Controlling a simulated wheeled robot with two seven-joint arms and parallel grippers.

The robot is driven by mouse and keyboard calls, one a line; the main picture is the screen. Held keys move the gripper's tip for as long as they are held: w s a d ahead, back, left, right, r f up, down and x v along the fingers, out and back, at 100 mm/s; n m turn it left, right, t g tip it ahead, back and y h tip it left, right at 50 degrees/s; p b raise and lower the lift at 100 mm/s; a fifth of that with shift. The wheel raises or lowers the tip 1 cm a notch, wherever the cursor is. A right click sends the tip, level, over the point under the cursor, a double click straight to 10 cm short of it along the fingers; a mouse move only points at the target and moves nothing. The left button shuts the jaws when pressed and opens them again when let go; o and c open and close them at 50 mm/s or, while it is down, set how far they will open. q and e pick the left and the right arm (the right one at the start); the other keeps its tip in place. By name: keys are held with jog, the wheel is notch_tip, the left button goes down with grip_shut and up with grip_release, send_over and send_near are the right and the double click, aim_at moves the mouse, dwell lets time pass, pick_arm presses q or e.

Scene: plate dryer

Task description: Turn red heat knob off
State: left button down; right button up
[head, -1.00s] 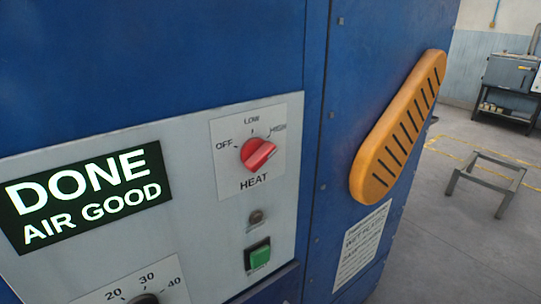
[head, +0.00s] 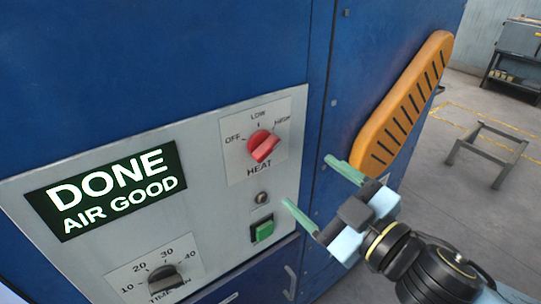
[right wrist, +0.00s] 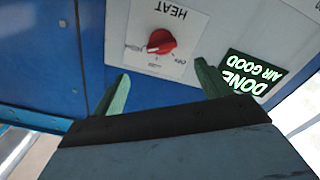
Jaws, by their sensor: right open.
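The red heat knob (head: 263,145) sits on a white plate marked OFF, LOW, HIGH and HEAT on the grey control panel (head: 215,210). Its ridge slants toward the HIGH side. My right gripper (head: 308,182) is open and empty, right of and below the knob in the head view, apart from it. In the right wrist view the knob (right wrist: 161,41) appears upside down, beyond and between the two green fingertips (right wrist: 162,82). My left gripper is not in view.
A lit DONE AIR GOOD display (head: 105,190), a black timer knob (head: 165,284) and a green button (head: 262,229) share the panel.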

aim_at(271, 152)
jog(key=b+x, duration=0.3)
jog(key=x, duration=0.9)
jog(key=shift+w+a+b, duration=0.1)
jog(key=shift+a+b, duration=0.05)
jog(key=shift+b, duration=0.15)
jog(key=c, duration=1)
